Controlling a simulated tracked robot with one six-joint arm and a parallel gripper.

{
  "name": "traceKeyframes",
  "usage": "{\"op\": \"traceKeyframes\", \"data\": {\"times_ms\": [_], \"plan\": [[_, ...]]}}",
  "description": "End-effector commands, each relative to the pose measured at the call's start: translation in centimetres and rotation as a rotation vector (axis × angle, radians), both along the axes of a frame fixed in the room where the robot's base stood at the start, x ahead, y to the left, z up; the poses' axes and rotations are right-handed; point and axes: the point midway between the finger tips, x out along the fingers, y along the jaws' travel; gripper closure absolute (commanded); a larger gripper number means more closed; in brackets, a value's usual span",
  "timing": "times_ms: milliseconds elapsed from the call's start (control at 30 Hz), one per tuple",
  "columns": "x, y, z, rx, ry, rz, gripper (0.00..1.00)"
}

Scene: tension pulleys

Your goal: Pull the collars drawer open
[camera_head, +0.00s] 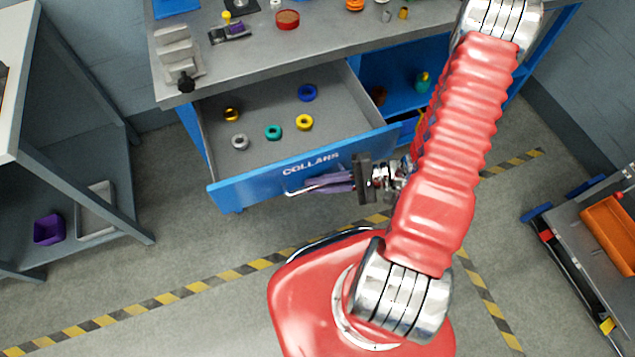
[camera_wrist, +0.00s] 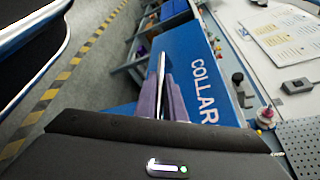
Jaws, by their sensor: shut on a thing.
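The collars drawer (camera_head: 240,191) is pulled out from under the grey workbench. Its blue front reads COLLARS and its grey tray holds several ring collars, among them a teal one (camera_head: 273,132) and a blue one (camera_head: 308,92). A bar handle (camera_head: 296,192) runs along the front. My gripper (camera_head: 330,184) is at this handle, its purple-grey fingers shut on it. In the wrist view the fingers (camera_wrist: 166,98) close together beside the blue drawer front (camera_wrist: 190,62).
The workbench top (camera_head: 340,40) carries small parts and a grey vise-like block (camera_head: 178,55). An open blue shelf (camera_head: 395,75) sits right of the drawer. A grey shelf unit (camera_head: 75,170) stands left, and a cart with an orange bin (camera_head: 612,232) stands right. Floor before the drawer is clear.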

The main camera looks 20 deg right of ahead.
Motion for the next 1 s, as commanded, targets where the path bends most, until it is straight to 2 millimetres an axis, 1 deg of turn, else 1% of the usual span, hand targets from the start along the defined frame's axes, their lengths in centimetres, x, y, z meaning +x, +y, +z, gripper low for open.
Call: {"op": "traceKeyframes", "data": {"times_ms": [67,100,333,567,700,867,1000], "plan": [[0.2,-0.3,-0.1,-0.007,-0.003,-0.004,1.0],[0.2,-0.2,-0.1,-0.007,-0.004,-0.003,0.89],[0.1,0.0,0.0,-0.003,-0.002,0.002,0.72],[0.0,0.1,0.0,0.0,-0.001,0.004,0.72],[-0.1,-0.2,0.1,0.0,-0.001,0.003,0.72],[-0.4,-1.2,0.3,-0.001,-0.003,0.004,0.72],[-0.9,-2.8,0.6,-0.002,-0.002,0.003,0.72]]}}
